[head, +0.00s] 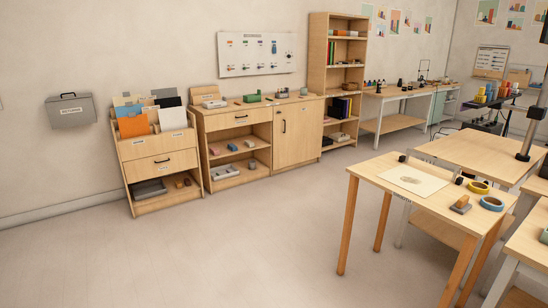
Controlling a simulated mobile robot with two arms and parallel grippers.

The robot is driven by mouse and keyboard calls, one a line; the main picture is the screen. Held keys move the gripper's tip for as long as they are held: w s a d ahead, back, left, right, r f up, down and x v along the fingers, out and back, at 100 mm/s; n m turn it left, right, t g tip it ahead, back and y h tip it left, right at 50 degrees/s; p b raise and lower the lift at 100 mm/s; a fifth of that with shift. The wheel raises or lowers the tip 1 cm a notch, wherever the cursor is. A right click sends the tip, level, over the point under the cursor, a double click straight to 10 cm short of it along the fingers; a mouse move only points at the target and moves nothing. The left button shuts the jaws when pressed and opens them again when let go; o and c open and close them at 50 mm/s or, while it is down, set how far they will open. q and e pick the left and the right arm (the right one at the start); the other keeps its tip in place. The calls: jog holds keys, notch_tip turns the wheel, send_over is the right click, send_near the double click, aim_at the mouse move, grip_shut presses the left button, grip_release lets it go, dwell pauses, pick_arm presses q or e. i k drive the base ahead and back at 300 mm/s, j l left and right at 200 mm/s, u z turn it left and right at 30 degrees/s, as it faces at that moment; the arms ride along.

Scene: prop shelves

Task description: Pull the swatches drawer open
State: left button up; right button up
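A low wooden cabinet (122,158) stands against the wall at the left, with coloured sheets or cards upright in its top. Below them is a drawer front (160,165) with a dark handle, flush and apparently shut. Another drawer front (236,119) with a dark handle, also apparently shut, is at the top of the shelf unit to its right. Small labels show on the low cabinet but are too small to read, so I cannot tell which drawer is the swatches drawer. Neither of my grippers is in view.
A wooden table (440,207) with a paper sheet (413,181) and tape rolls stands at the right front. A tall bookshelf (318,60) and a workbench (398,93) stand along the back. The floor (210,240) before the cabinets is clear.

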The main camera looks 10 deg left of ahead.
aim_at(219, 122)
jog(key=i+u, duration=0.15)
jog(key=i, duration=5.45)
